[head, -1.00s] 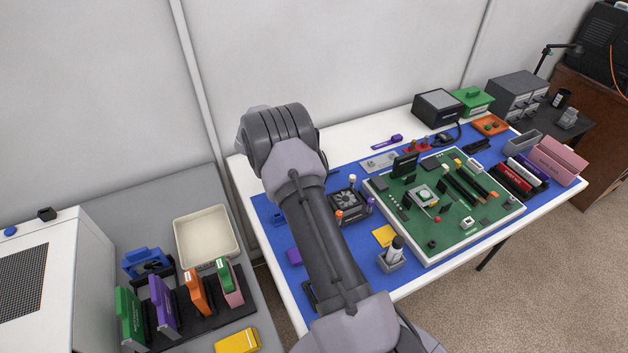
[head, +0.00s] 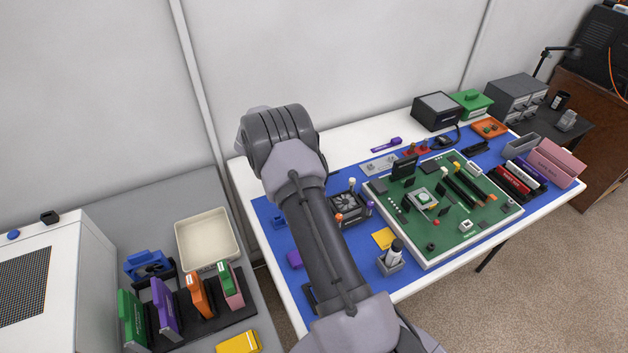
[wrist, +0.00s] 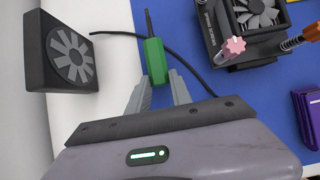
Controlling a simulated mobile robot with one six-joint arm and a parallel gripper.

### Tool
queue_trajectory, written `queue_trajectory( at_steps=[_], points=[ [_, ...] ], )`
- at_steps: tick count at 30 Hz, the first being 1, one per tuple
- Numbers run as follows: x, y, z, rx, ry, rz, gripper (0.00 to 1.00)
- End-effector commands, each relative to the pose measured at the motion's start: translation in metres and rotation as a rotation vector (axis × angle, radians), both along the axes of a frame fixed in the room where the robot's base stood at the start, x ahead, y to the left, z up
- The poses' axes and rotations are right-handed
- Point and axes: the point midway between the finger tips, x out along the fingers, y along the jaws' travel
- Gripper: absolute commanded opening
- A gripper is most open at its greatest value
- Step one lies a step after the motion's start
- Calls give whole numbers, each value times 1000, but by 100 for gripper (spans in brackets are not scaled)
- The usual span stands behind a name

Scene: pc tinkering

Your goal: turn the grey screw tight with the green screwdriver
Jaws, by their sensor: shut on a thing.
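The green screwdriver (wrist: 154,60) shows in the wrist view, its green handle between my fingers and its thin dark shaft pointing up the picture. My gripper (wrist: 158,84) is shut on the handle, over the border of the blue mat and the white table. In the head view my arm hides the gripper and the screwdriver. I cannot pick out a grey screw in either view. A fan cooler (head: 347,205) on the mat has coloured-topped posts around it; a pink-topped one (wrist: 233,47) and an orange one (wrist: 311,33) show in the wrist view.
A separate black fan (wrist: 72,58) stands left of the screwdriver. A black cable (wrist: 190,64) runs behind it. A purple block (wrist: 307,117) lies at the right. The green motherboard (head: 470,235) fills the mat's right part. A cream tray (head: 236,239) sits on the grey side table.

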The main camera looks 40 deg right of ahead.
Motion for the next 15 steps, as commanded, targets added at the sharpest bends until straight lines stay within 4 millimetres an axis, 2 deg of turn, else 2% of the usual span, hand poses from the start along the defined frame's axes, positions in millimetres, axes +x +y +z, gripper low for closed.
queue_trajectory(
  at_steps=[8,15],
  points=[
    [0,0,12,0,0,0,0],
    [0,0,40,0,0,0,0]
  ],
)
